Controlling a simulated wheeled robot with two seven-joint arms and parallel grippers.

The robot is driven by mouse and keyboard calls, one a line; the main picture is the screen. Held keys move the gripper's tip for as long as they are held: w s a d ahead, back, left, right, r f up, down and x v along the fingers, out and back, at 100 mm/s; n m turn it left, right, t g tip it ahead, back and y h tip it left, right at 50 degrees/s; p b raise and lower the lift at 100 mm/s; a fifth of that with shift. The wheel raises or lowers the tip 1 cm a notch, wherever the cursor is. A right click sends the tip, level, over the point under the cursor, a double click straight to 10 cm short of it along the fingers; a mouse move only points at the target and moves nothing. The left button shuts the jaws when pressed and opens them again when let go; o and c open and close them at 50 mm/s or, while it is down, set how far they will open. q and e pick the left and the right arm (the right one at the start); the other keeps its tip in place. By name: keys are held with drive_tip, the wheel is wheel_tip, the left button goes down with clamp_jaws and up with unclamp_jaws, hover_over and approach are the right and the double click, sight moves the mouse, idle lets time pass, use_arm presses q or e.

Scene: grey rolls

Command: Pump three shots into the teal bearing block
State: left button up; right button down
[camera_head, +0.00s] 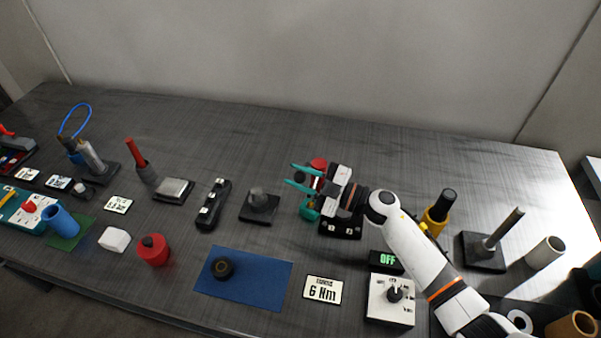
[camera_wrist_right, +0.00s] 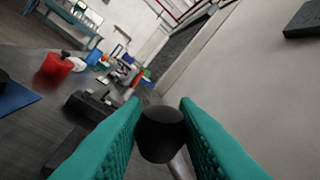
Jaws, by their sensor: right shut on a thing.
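My right gripper (camera_head: 298,176) has teal fingers and reaches in from the right over the middle of the table. In the right wrist view it is shut on a dark round knob (camera_wrist_right: 161,133) with a grey shaft below it. A small teal block (camera_head: 309,208) stands just below the gripper and is partly hidden, so I cannot tell its full shape. A red part (camera_head: 318,164) shows behind the fingers, also partly hidden. A black base with small white labels (camera_head: 340,228) sits beneath my wrist. My left gripper is not in view.
A blue mat (camera_head: 270,283) with a black ring (camera_head: 222,268) lies in front. A dark block with a stub (camera_head: 259,204) stands left of the gripper. The back of the table is clear.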

drive_tip(key=shift+s+f, duration=0.2)
drive_tip(key=shift+f, duration=0.35)
drive_tip(key=c, duration=1.2)
unclamp_jaws()
drive_tip(key=shift+o, duration=0.2)
drive_tip(key=shift+r, duration=0.1)
drive_tip(key=b+v, duration=0.2)
drive_tip(key=v, duration=1)
drive_tip(key=shift+b, duration=0.4)
drive_tip(key=shift+w+r, duration=0.1)
drive_tip(key=shift+r, duration=0.1)
